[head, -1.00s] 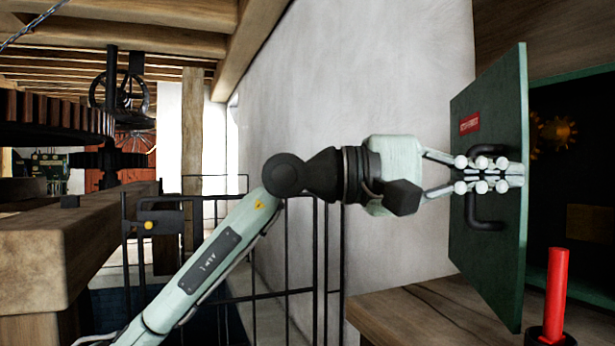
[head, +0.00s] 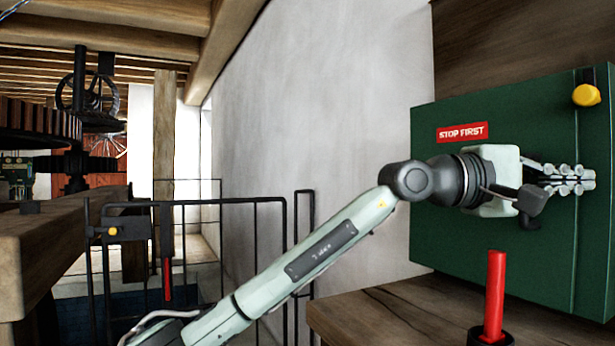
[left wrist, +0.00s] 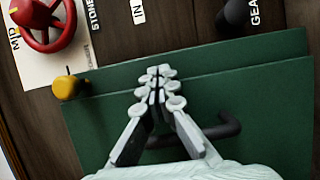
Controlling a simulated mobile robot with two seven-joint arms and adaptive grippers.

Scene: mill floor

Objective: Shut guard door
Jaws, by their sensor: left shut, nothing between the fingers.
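The green guard door (head: 470,205) with its red "STOP FIRST" label (head: 462,132) lies across the front of the green housing (head: 598,210). The dark inside and brass gears are hidden, and the door looks flush or nearly so; I cannot tell if a thin gap is left. Its black bar handle shows in the left wrist view (left wrist: 228,128), beside my fingers. My left gripper (head: 592,178) is shut and empty, in front of the door near its right edge. I cannot tell if its fingertips touch the door. My right gripper is not in view.
A yellow knob (head: 586,95) sits at the housing's upper right. A red upright lever (head: 494,290) stands on the wooden ledge (head: 380,308) below the door. A black railing (head: 230,240) and wooden beam (head: 60,240) stand left. The left wrist view shows a red handwheel (left wrist: 45,25).

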